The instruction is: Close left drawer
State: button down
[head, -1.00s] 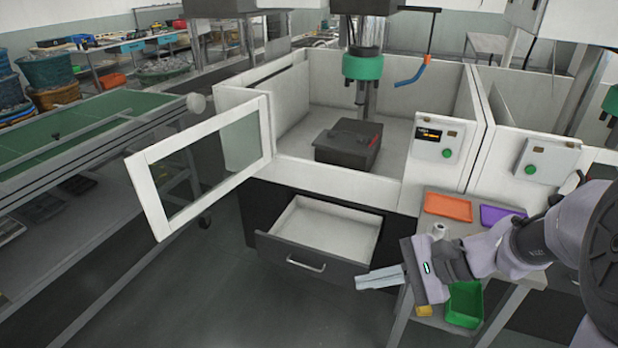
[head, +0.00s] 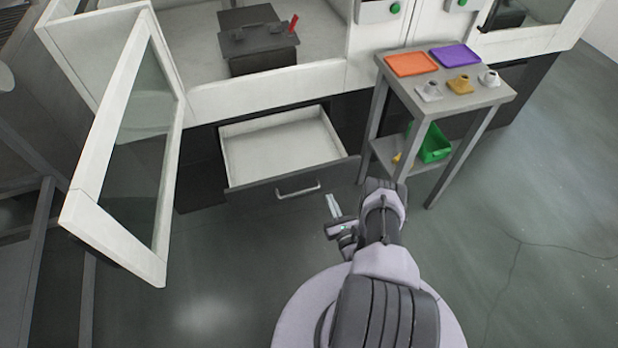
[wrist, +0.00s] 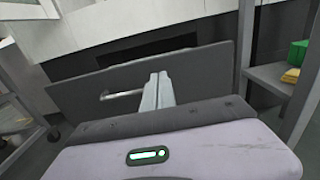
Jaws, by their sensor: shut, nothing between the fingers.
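The left drawer (head: 284,152) is pulled open below the white cabinet and looks empty inside. Its dark front panel (head: 245,195) carries a metal bar handle (head: 298,190). My gripper (head: 331,201) is shut and empty, in front of the drawer front and a little right of the handle in the head view. In the wrist view, the shut fingers (wrist: 157,88) point at the drawer front (wrist: 205,75), with the handle (wrist: 122,94) just left of them. I cannot tell whether the fingertips touch the panel.
A white-framed glass door (head: 140,150) stands swung open at the left. A small table (head: 480,93) with orange (head: 411,64) and purple (head: 455,56) trays stands right of the drawer, a green bin (head: 433,143) on its lower shelf. A dark box (head: 255,42) sits inside the cabinet. Floor at right is clear.

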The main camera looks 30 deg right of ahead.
aim_at(317, 170)
jog(key=b+x, duration=0.2)
jog(key=x, duration=0.3)
jog(key=b+x, duration=0.2)
jog(key=x, duration=0.3)
jog(key=shift+w+f+b, duration=0.15)
jog(key=shift+f+b, duration=0.1)
jog(key=shift+b, duration=0.15)
jog(key=shift+w+r, duration=0.15)
jog(key=shift+w, duration=0.4)
